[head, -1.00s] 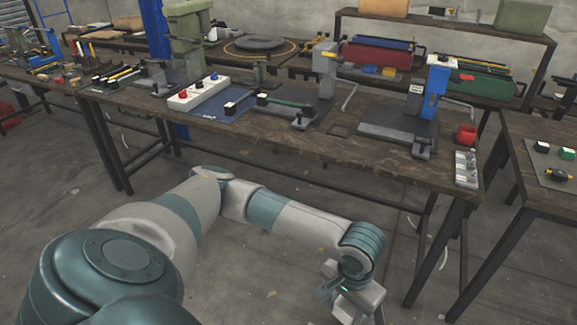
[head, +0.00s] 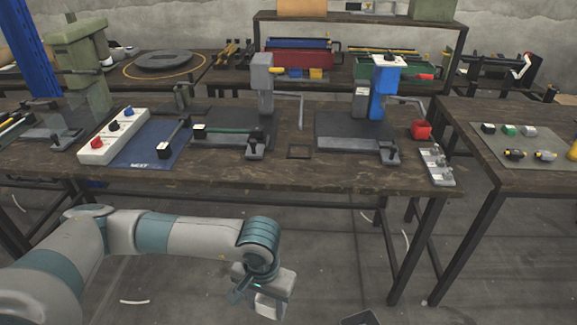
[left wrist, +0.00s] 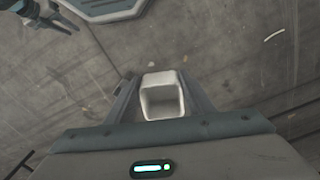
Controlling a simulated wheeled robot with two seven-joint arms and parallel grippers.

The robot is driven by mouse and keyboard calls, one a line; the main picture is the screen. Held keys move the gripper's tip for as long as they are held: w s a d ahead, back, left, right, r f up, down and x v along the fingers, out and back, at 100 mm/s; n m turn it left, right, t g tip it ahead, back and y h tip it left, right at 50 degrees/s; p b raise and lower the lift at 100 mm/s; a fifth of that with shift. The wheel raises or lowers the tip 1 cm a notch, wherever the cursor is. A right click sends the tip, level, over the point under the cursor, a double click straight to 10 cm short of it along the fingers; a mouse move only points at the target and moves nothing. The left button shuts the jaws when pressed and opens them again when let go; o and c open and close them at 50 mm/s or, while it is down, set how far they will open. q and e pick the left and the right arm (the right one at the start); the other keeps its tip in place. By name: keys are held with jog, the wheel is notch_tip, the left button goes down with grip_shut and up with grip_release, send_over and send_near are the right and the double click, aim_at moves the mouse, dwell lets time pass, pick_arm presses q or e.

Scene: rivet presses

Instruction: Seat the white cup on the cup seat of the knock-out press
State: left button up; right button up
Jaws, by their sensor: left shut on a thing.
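My left gripper (head: 262,296) hangs over the floor in front of the bench, below its front edge. In the left wrist view its fingers (left wrist: 160,100) are shut on the white cup (left wrist: 163,95), a squarish cup whose hollow faces the camera. In the head view a white part (head: 268,306) shows at the fingertips. On the bench stand a grey press (head: 262,82) and a blue press with a white top (head: 383,88), each with a dark base plate. I cannot tell which is the knock-out press, and no cup seat is clear. A dark gripper-like part, perhaps my right gripper, shows in the left wrist view (left wrist: 45,13).
The bench front edge (head: 240,181) lies between my gripper and the presses. A second table (head: 510,170) stands right.

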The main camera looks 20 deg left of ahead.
pick_arm(q)
jog(key=shift+a, duration=0.1)
pick_arm(e)
jog(key=shift+d, duration=0.2)
